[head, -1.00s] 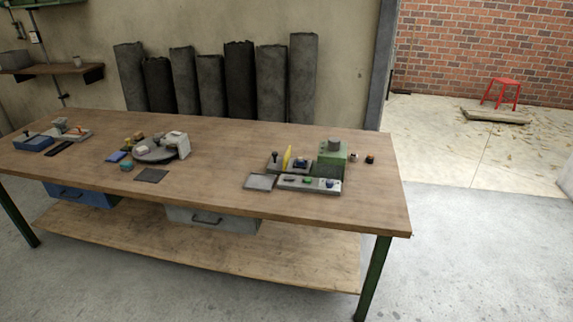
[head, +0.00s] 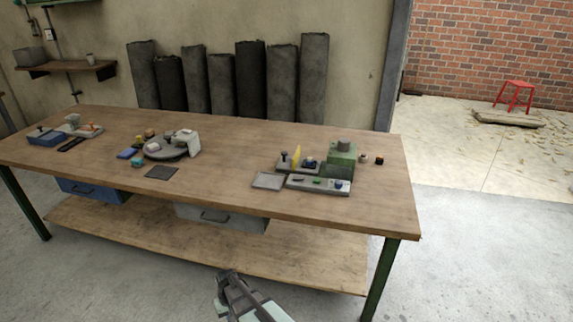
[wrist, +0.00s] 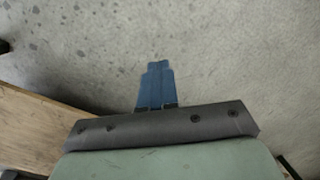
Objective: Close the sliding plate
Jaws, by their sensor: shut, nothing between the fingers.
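No part is clearly marked as the sliding plate. A flat grey plate (head: 268,180) lies at the left end of a grey panel (head: 318,185) with small controls, in front of a green block-shaped device (head: 342,158) on the right half of the workbench. I cannot tell whether it slides or how far it stands open. My gripper (head: 228,274) shows at the bottom of the head view, in front of the bench and well apart from these things. In the wrist view its blue fingers (wrist: 156,68) are together and empty, over the concrete floor.
The wooden workbench (head: 225,165) also carries a round turntable device (head: 166,151), a dark flat pad (head: 161,172) and a blue-grey device (head: 47,136) at the far left. Drawers (head: 222,217) hang under its front edge. Dark rolls (head: 250,80) stand behind. The bench's middle is clear.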

